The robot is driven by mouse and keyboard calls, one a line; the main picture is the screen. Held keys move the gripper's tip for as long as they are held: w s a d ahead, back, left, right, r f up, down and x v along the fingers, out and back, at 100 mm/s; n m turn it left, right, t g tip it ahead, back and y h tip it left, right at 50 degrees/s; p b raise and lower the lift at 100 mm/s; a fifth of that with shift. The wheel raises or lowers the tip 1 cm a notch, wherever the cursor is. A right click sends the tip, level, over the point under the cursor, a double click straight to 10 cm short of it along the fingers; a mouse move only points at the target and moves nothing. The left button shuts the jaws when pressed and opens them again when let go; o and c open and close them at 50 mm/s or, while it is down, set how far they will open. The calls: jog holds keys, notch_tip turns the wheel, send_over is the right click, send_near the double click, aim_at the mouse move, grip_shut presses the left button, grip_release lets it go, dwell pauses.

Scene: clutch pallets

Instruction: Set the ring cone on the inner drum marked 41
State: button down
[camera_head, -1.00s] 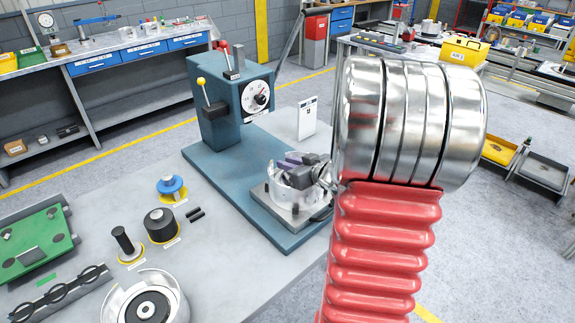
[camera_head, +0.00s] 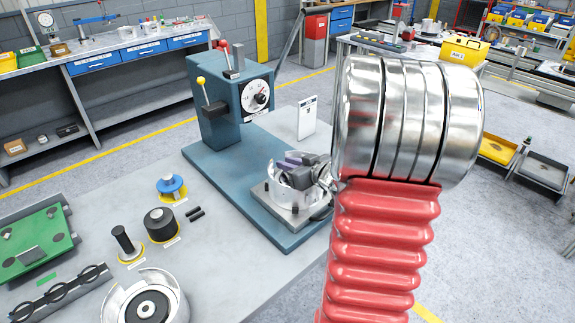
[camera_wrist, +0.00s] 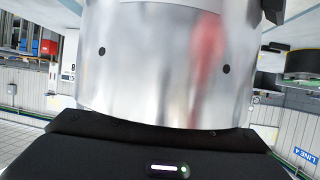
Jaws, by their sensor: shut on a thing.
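A shiny silver ring (camera_head: 291,198), which I take for the ring cone, is at the grey plate of the blue press in the head view. My gripper (camera_head: 303,164) is over it, with grey fingers at its upper rim, shut on it. The ring's smooth wall with small dark holes fills the middle of the wrist view (camera_wrist: 150,70), close above my gripper's black body. I cannot tell whether the ring touches the plate. No mark 41 is readable, and I cannot make out the inner drum; the ring and my arm may hide it.
The blue press (camera_head: 225,110) with a dial and yellow-knobbed lever stands behind the ring. A white sign (camera_head: 307,118) is to its right. A silver drum with a black hub (camera_head: 150,305), a black cylinder (camera_head: 160,224), a blue-topped part (camera_head: 171,187) and a green tray (camera_head: 35,235) are left.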

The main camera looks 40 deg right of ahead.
jog(key=c, duration=1.6)
grip_release()
jog(key=shift+d+r, duration=0.1)
jog(key=shift+r, duration=4.35)
jog(key=shift+r, duration=0.1)
